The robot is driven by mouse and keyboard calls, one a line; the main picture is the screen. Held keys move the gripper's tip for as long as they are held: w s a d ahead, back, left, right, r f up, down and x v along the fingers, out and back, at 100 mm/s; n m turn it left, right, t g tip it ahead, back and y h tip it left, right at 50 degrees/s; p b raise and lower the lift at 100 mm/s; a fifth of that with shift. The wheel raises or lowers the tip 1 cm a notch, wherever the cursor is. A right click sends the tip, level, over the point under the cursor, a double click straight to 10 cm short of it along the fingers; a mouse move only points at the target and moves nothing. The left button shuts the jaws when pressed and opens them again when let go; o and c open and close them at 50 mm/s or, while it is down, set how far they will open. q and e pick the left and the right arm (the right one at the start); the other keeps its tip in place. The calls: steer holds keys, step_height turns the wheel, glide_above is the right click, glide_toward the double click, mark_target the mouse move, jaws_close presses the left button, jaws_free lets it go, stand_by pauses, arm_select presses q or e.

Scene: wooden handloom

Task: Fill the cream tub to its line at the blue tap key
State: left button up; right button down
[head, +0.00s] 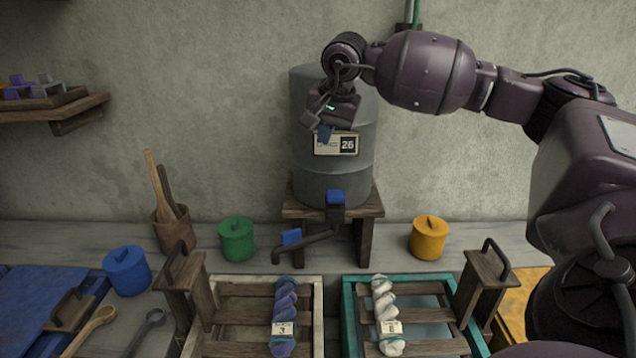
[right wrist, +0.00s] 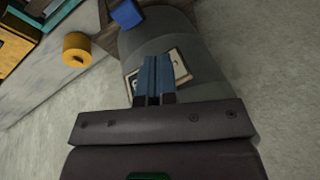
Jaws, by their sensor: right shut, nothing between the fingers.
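The cream tub (head: 316,301) stands at the front middle, with a slatted wooden rack and a twisted blue-purple skein (head: 284,310) across it. Its fill line and water level cannot be made out. A grey tank (head: 332,184) stands on a wooden stand behind. My right gripper (head: 325,134) is shut and empty, in front of the tank's label, above the key. My left gripper is out of view.
A teal tub (head: 349,312) with a white skein (head: 386,310) stands right of the cream one. Upright wooden handles (head: 183,284) flank the tubs. Green (head: 237,240), blue (head: 127,270) and yellow (head: 428,238) pots stand around.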

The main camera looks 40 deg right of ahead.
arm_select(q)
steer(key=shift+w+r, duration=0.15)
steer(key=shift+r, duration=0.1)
arm_select(e)
steer(key=s+d+n, duration=0.1)
steer(key=s+d+n+g+h, duration=0.1)
steer(key=n, duration=0.1)
steer(key=shift+d+f+g+h, duration=0.1)
steer(key=shift+d+g+h, duration=0.1)
steer(key=shift+g+h, duration=0.1)
steer(key=shift+f, duration=0.1)
glide_toward(337, 194)
steer(key=x, duration=0.5)
steer(key=shift+w+d+f, duration=0.1)
steer(key=shift+w+d, duration=0.05)
steer(key=shift+w, duration=0.05)
steer(key=shift+f, duration=0.75)
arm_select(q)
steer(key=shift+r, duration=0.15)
